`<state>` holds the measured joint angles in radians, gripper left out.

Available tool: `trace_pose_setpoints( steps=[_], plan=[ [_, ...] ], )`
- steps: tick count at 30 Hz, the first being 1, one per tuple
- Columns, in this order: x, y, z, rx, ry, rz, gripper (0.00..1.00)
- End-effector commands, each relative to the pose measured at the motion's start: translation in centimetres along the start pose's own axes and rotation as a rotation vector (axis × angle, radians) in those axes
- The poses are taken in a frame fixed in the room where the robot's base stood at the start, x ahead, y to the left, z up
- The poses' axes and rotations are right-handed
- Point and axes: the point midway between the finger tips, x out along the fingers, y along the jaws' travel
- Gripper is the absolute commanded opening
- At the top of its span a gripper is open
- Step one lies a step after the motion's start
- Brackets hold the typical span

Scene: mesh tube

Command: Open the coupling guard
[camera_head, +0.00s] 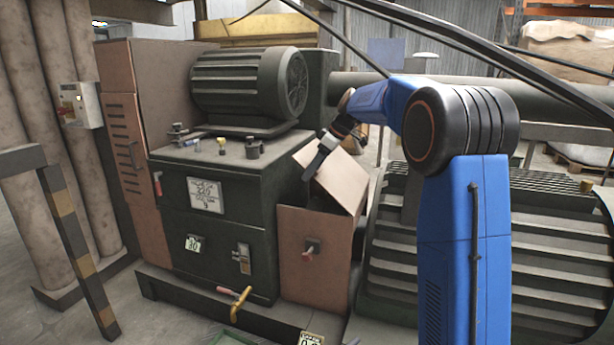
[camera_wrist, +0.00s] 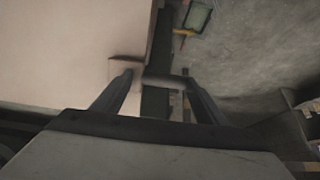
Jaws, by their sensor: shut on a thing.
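The coupling guard is a rust-brown box (camera_head: 308,262) right of the dark green machine body, with a lid (camera_head: 338,182) of the same colour. The lid is tilted up, with a dark gap below its left side. My gripper (camera_head: 309,172) is at the lid's upper left edge. In the wrist view, my gripper (camera_wrist: 157,82) has its two fingers around a short grey bar, the handle (camera_wrist: 165,80), beside the pale lid face (camera_wrist: 60,45). It is shut on this handle. The handle is hidden by my gripper in the head view.
A motor (camera_head: 247,82) stands on the green machine body (camera_head: 225,225). A ribbed housing (camera_head: 390,265) is close on the right. A yellow lever (camera_head: 240,303) projects low in front. A striped rail (camera_head: 75,245) stands at left.

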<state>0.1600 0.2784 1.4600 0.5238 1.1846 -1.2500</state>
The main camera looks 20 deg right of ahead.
Motion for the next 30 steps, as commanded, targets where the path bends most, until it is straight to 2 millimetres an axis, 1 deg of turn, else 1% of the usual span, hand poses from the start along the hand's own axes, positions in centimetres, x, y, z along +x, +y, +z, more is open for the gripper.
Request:
trace_pose_setpoints(
  steps=[1,3,9,23,24,25,26,30],
  plan=[
    [-0.5,0.1,0.5,0.002,-0.005,0.000,0.26],
    [-1.0,0.1,0.8,0.002,-0.007,-0.001,0.26],
    [-1.8,0.0,1.2,0.002,-0.010,-0.004,0.26],
    [-1.7,0.0,1.6,0.004,-0.014,-0.007,0.26],
    [-1.7,0.0,1.6,0.004,-0.014,-0.007,0.76],
    [-1.7,0.0,1.6,0.004,-0.013,-0.007,0.83],
    [-1.7,0.0,1.5,0.004,-0.013,-0.007,0.85],
    [-1.8,0.0,1.3,0.003,-0.010,-0.005,0.85]
  ],
)
